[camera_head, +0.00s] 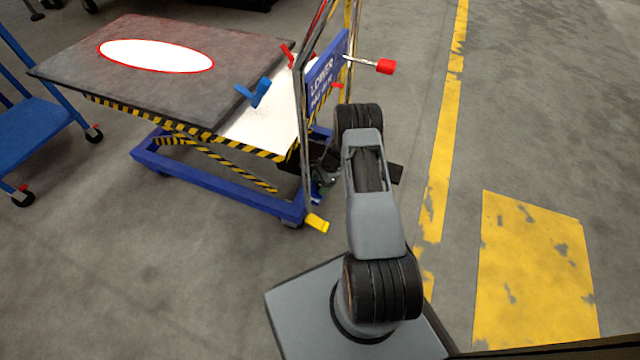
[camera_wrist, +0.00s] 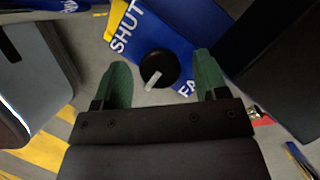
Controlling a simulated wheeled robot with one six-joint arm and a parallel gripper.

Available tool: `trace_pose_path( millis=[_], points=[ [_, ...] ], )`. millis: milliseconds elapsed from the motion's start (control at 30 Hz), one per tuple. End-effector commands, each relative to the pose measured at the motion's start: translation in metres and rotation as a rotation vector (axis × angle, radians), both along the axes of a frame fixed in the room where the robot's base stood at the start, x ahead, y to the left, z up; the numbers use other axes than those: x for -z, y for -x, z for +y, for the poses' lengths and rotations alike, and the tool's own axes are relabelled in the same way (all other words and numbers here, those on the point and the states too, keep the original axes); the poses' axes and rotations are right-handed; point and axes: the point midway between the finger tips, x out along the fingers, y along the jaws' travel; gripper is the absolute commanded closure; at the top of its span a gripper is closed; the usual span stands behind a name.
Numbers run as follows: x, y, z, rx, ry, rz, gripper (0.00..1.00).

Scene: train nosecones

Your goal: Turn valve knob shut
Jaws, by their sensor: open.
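In the wrist view a round black valve knob (camera_wrist: 158,66) with a white pointer mark sits on a blue panel (camera_wrist: 138,30). The panel reads "SHUT" at the knob's upper left and letters starting "FA" at its lower right. The pointer mark slants toward the lower left of the picture, at neither label. My gripper (camera_wrist: 161,62) is open, with one green finger on each side of the knob and visible gaps between. I cannot tell its depth relative to the knob. In the head view my gripper (camera_head: 317,188) is mostly hidden behind my arm and the lift's frame; the knob is not visible there.
A blue lift table (camera_head: 190,178) with striped edges stands left of my arm. Its upright handle frame (camera_head: 306,150), "LOWER" sign (camera_head: 325,75), red-tipped lever (camera_head: 385,66) and yellow pedal (camera_head: 317,222) are close to my arm. A blue cart (camera_head: 30,130) stands far left. Floor at right is clear.

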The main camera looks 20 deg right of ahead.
Motion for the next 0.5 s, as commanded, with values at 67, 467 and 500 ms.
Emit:
trace_pose_path(
  millis=[67, 467, 500],
  points=[
    [-0.0001, 0.0, 0.0001, 0.0, 0.0, 0.0, 0.33],
    [-0.0002, 0.0001, -0.0002, 0.0, 0.0, 0.0, 0.64],
    [-0.0002, 0.0002, -0.0002, 0.0, 0.0, 0.0, 0.68]
  ],
)
